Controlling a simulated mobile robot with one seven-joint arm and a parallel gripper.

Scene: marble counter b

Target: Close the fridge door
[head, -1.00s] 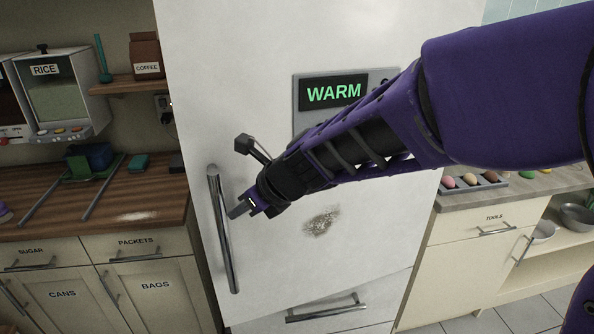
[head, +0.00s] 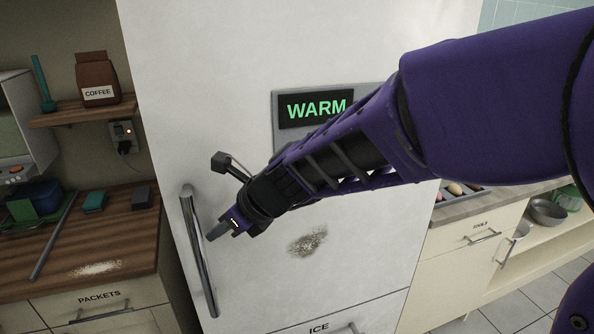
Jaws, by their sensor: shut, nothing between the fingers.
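The white fridge door (head: 225,55) fills the middle of the head view. It carries a display (head: 315,108) that reads WARM and a grey smudge below it. The long metal door handle (head: 198,250) runs down its left side. My gripper (head: 213,235) is shut and empty, with its fingertips just right of the handle and in front of the door. I cannot tell whether the fingertips touch the handle or the door. I also cannot tell from this view how far the door stands from its frame.
A wooden counter (head: 128,235) with a white powdery patch lies left of the fridge. A shelf holds a coffee bag (head: 97,78). The ICE drawer (head: 345,322) is below the door. A TOOLS drawer (head: 470,240) and bowls on shelves are at the right.

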